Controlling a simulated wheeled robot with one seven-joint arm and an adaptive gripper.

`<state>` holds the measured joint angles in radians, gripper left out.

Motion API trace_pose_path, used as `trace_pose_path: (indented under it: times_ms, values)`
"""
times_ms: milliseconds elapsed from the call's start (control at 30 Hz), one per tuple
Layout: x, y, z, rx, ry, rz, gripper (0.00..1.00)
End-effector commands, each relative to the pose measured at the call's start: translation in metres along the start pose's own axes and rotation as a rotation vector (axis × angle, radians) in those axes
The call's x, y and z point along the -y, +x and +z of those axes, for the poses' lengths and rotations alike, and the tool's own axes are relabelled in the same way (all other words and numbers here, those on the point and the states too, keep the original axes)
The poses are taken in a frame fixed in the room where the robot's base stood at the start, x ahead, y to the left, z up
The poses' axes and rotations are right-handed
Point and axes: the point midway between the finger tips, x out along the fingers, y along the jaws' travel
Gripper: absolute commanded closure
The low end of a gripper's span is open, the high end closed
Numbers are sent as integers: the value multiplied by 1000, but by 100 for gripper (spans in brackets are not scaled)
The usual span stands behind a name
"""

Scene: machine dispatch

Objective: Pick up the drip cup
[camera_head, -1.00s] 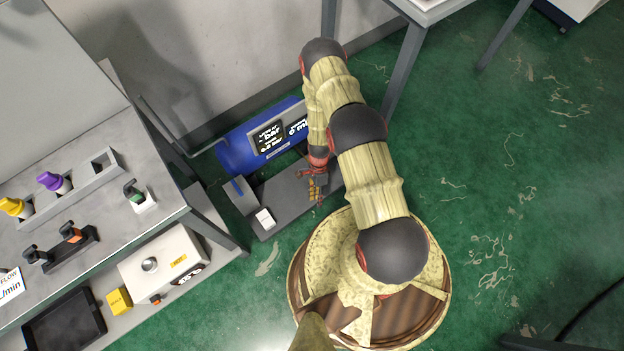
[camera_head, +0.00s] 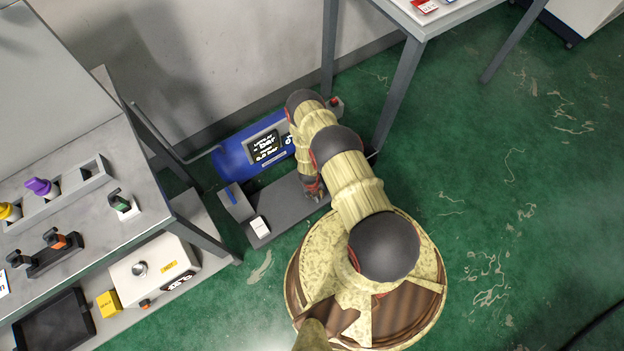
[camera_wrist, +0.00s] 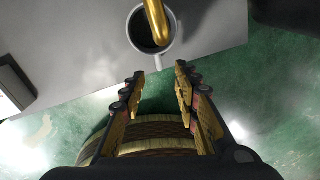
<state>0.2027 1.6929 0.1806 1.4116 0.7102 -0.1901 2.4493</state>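The drip cup (camera_wrist: 140,34) shows at the top of the wrist view. It is white with a dark inside, and its small handle points toward my gripper. A gold spout pipe (camera_wrist: 157,22) comes in over the cup and hides part of its opening. The cup stands on a grey plate (camera_wrist: 75,55). My gripper (camera_wrist: 160,77) is open and empty, its fingertips short of the handle and apart from the cup. In the head view my gripper (camera_head: 314,188) is low over the grey platform (camera_head: 280,205), mostly hidden by my arm. The cup is hidden there.
A blue tank (camera_head: 235,160) with a display (camera_head: 266,147) lies behind the platform. A white block (camera_head: 259,226) sits at the platform's front left. A steel bench (camera_head: 90,235) is at the left, and a table leg (camera_head: 397,95) stands behind right. Green floor is open at right.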

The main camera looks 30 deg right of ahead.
Motion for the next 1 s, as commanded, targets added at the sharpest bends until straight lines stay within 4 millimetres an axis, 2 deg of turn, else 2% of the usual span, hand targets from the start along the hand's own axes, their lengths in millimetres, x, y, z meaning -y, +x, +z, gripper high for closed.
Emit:
trace_pose_path:
  times_ms: [600, 733, 1000]
  values:
    - [-3, 69, -2, -3, 2, 2, 69]
    - [-3, 76, -1, -2, 2, 2, 69]
    - [-2, 75, -1, -2, 1, 2, 69]
